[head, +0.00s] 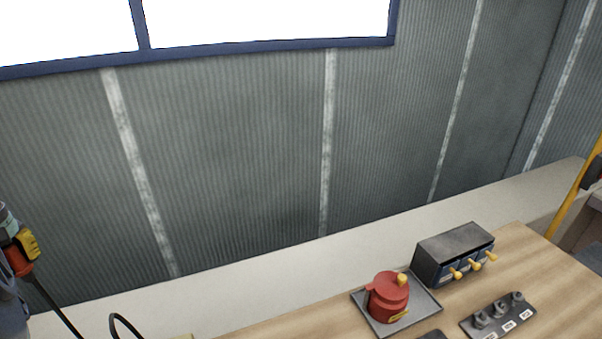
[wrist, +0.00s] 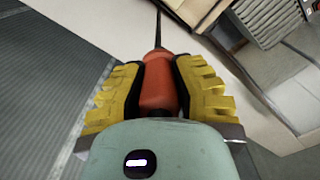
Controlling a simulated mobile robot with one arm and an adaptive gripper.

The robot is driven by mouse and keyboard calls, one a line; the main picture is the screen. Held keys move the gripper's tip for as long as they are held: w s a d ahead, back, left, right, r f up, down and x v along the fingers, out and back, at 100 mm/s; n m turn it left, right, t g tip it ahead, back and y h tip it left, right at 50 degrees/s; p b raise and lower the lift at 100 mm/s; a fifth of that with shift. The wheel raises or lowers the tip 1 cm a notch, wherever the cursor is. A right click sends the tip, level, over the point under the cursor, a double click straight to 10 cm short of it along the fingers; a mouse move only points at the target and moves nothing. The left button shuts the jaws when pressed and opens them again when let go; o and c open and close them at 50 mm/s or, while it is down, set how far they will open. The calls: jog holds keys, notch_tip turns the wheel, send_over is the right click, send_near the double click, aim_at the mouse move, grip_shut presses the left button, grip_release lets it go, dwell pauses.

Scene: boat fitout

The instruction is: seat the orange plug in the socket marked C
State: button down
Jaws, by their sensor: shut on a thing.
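The orange plug (wrist: 158,88) is between the two yellow fingers of my gripper (wrist: 160,70) in the wrist view. The fingers press on it from both sides, and a black cable runs away from its far end. In the head view my gripper (head: 24,250) is at the far left edge, partly cut off, with the orange plug (head: 17,262) in it and the cable hanging down. A dark plate (head: 478,329) at the lower right carries three grey round fittings with small white labels. I cannot read the labels, so I cannot tell whether one is socket C.
A red pot-shaped thing (head: 388,300) stands on a grey tray (head: 361,305) on the wooden worktop (head: 290,325). A dark box (head: 455,245) with yellow levers stands behind the plate. A pale ledge (head: 290,275) and ribbed wall (head: 230,160) lie behind. A yellow bar (head: 577,205) is at the right.

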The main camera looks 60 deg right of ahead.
aim_at(28, 265)
jog(key=shift+s+d+f, duration=0.15)
jog(key=shift+d+f, duration=0.05)
jog(key=shift+f, duration=0.3)
jog(key=shift+s+d+f, duration=0.1)
jog(key=shift+d+f, duration=0.1)
jog(key=shift+f, duration=0.35)
jog(key=shift+s+d+f, duration=0.15)
jog(key=shift+d+f, duration=0.05)
jog(key=shift+f, duration=0.3)
jog(key=s+d+f+n, duration=0.2)
jog(key=s+d+f, duration=0.3)
jog(key=s+f, duration=0.3)
jog(key=s+d+f+n, duration=0.2)
jog(key=s+d+f, duration=0.3)
jog(key=s+f, duration=0.4)
jog(key=shift+s+d+f+b, duration=0.3)
jog(key=shift+d+f, duration=0.1)
jog(key=shift+f, duration=1.55)
jog(key=shift+f+b, duration=1.3)
jog(key=shift+f, duration=0.8)
jog(key=c, duration=0.8)
grip_release()
